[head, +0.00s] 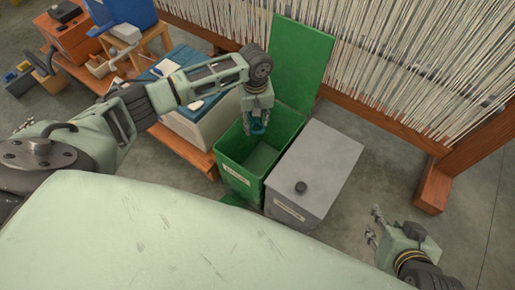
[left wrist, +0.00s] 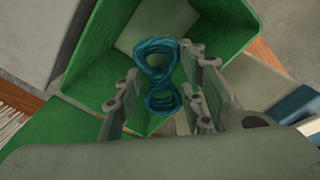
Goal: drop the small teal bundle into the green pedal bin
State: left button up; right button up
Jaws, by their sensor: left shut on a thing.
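The green pedal bin (head: 230,173) stands on the floor with its lid (head: 302,60) raised at the back. My left gripper (head: 259,124) points down over the bin's opening and is shut on the small teal bundle (head: 258,128). In the left wrist view the bundle (left wrist: 158,75) is a twisted teal skein between the two fingers, with the green bin's inside (left wrist: 205,25) below it. The bin's floor shows pale and bare where I can see it. My right gripper (head: 375,227) is open and empty at the lower right, over the floor.
A grey bin (head: 318,168) with a closed lid and dark knob stands right beside the green one. A low wooden bench (head: 188,148) with a pale box is at left. A loom frame (head: 433,187) with hanging strands stands behind. Grey floor is clear at right.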

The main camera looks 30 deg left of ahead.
pick_arm(q)
jog(key=o, duration=0.9)
jog(key=shift+c, duration=0.2)
notch_tip(320, 180, up, 12)
jog(key=shift+f, duration=0.1)
dwell(0.4)
